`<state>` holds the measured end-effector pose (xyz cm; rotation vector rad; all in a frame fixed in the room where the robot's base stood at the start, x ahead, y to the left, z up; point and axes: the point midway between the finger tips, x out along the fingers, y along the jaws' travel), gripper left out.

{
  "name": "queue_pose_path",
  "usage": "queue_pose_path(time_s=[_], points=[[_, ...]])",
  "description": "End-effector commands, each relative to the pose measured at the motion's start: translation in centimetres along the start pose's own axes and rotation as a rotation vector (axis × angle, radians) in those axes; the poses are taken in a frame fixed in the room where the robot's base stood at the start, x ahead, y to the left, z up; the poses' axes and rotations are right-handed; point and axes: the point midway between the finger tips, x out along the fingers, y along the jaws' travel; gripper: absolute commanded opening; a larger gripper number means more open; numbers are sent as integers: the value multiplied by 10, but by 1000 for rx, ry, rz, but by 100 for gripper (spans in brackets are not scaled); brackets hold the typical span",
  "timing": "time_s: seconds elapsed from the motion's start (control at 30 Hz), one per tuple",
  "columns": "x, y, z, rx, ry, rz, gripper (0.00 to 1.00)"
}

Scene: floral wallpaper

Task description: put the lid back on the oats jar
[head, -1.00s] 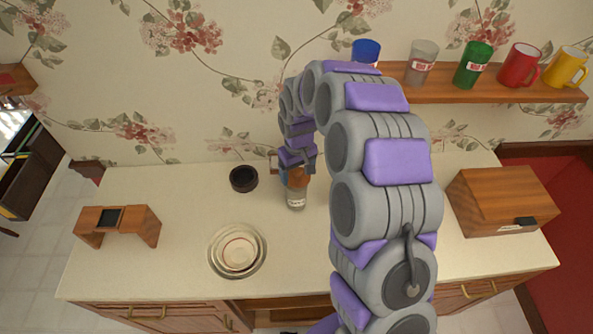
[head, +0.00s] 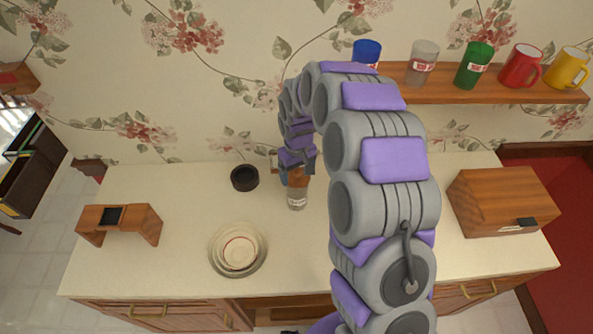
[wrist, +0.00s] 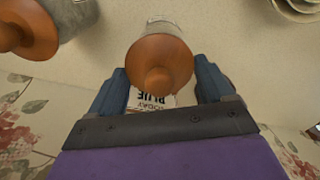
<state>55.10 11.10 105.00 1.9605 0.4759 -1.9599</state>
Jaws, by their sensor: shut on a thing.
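My gripper (wrist: 161,72) has its two blue fingers on either side of a round wooden lid (wrist: 160,57) with a knob, and is shut on it. In the head view the gripper (head: 297,165) reaches down near the back of the counter, with the brown lid (head: 298,179) below it. A clear jar with a pale label (head: 297,201) stands directly under the lid. Glass (wrist: 163,24) shows just past the lid's edge in the wrist view. I cannot tell whether the lid is seated on the rim or just above it. The jar's label is too small to read.
Another jar with a wooden lid (wrist: 28,30) stands close by. A black round container (head: 244,178), stacked bowls (head: 238,268) and a wooden stand (head: 142,217) are to the left. A wooden box (head: 503,203) is at right; a cup shelf (head: 440,94) hangs above. The front middle counter is clear.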

Motion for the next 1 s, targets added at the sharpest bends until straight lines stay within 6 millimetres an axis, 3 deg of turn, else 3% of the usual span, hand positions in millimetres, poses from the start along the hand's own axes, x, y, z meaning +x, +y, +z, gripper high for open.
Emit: queue_pose_path(time_s=[0.27, 0.3, 0.5, 1.0], points=[[0, 0, 0, 0, 0, 0, 52], [0, 0, 0, 0, 0, 0, 82], [0, 0, 0, 0, 0, 0, 100], [-4, 0, -1, 0, 1, 1, 100]])
